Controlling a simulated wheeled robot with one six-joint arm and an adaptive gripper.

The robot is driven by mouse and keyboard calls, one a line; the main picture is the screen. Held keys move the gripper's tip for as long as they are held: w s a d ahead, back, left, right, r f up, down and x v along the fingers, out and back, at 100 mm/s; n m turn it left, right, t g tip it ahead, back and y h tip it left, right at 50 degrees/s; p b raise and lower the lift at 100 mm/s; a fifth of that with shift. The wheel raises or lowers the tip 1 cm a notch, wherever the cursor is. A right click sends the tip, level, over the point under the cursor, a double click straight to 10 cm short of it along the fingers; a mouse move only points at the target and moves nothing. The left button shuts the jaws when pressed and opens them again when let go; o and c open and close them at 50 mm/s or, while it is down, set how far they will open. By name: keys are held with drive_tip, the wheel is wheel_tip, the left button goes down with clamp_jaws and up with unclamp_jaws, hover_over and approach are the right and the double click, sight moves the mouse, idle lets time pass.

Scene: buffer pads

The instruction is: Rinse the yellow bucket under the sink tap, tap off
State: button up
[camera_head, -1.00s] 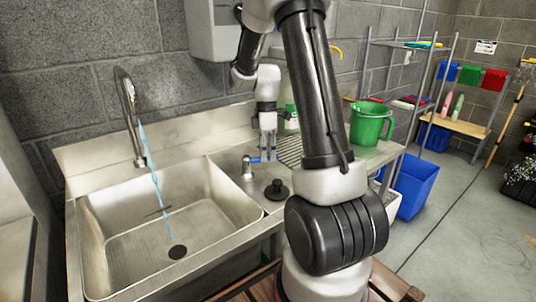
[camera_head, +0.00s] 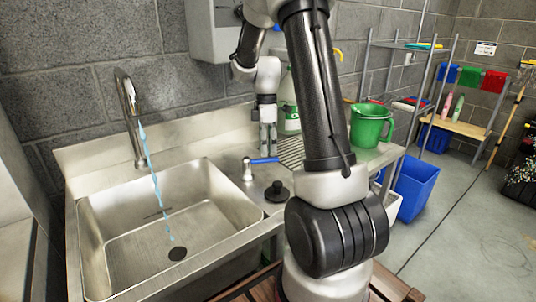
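No yellow bucket can be made out; only a small curved yellow piece (camera_head: 337,52) shows behind my arm. The steel sink basin (camera_head: 165,225) is empty apart from its drain. The tap (camera_head: 128,105) is at its back left, and a thin blue stream of water (camera_head: 153,180) runs from the spout to near the drain. The blue tap lever (camera_head: 264,160) points right on the rim beside the basin. My gripper (camera_head: 268,151) points down just above and behind the lever. Its two fingers look close together with nothing seen between them; their exact opening is unclear.
A green bucket (camera_head: 370,126) stands on the drainboard at right. A black stopper (camera_head: 277,191) sits on the rim. A bottle with a green label (camera_head: 290,115) is behind my gripper. A blue bin (camera_head: 413,188) stands on the floor. The basin is clear.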

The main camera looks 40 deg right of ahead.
wheel_tip(320, 180, up, 9)
drive_tip(key=w, duration=0.1)
drive_tip(key=shift+w+d, duration=0.3)
drive_tip(key=shift+d, duration=0.1)
